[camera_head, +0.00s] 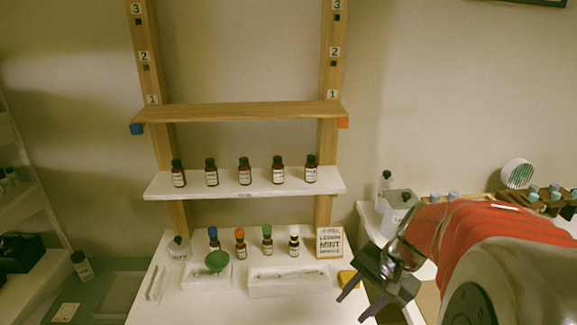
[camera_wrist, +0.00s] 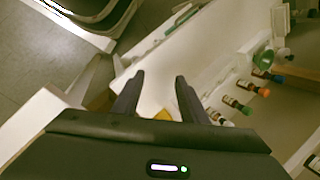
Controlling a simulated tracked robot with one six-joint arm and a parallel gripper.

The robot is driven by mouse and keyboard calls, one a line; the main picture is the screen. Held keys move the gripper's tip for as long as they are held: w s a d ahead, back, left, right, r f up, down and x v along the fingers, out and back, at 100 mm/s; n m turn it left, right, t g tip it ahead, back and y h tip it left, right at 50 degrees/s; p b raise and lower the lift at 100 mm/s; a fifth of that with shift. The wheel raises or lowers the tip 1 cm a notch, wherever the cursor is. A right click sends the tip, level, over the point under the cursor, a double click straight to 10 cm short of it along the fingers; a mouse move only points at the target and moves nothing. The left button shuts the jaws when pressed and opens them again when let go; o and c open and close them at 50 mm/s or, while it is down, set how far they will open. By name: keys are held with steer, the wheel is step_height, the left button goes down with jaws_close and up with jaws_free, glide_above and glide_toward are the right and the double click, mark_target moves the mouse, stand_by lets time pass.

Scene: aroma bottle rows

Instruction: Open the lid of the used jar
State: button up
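A clear lidded jar with a dark knob (camera_head: 399,215) stands on the side surface to the right, its lid apparently on. A smaller clear jar with a dark top (camera_head: 179,251) stands at the left back of the white table. I cannot read which one is the used jar. My gripper (camera_head: 352,309) is open and empty near the table's right front edge, apart from both jars. In the wrist view its two fingers (camera_wrist: 160,77) are spread with nothing between them, and neither jar can be made out clearly.
Several small bottles with coloured caps (camera_head: 240,242) stand behind white trays (camera_head: 290,284) on the table (camera_head: 215,308). A sign (camera_head: 329,242) and yellow item (camera_head: 347,278) are at right. Shelves (camera_head: 245,184) rise behind. A green item (camera_head: 216,261) sits on the left tray.

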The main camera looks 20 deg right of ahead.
steer(key=w+d+m+t, duration=0.2)
steer(key=d+m+t, duration=0.1)
steer(key=d+m, duration=0.2)
steer(key=w+d+f+m+t+y, duration=0.1)
steer(key=w+d+m+t, duration=0.1)
steer(key=d+m, duration=0.2)
steer(key=w+d+m+t+y, duration=0.1)
steer(key=d+m, duration=0.4)
steer(key=d, duration=0.5)
steer(key=shift+w+f+m+t, duration=0.15)
steer(key=shift+w+t, duration=0.25)
steer(key=shift+t, duration=0.25)
steer(key=shift+w+f+m+t, duration=0.15)
steer(key=shift+w+t, duration=0.25)
steer(key=shift+t, duration=0.25)
steer(key=w+d+r+m+t+h, duration=0.25)
steer(key=d+m+t, duration=0.2)
steer(key=d, duration=0.35)
steer(key=m+t+h, duration=0.1)
steer(key=m+t, duration=0.1)
steer(key=m, duration=0.2)
glide_toward(396, 194)
steer(key=s+r, duration=0.2)
steer(key=s, duration=0.2)
steer(key=shift+d+r, duration=0.1)
steer(key=shift+r, duration=0.15)
steer(key=shift+w, duration=0.1)
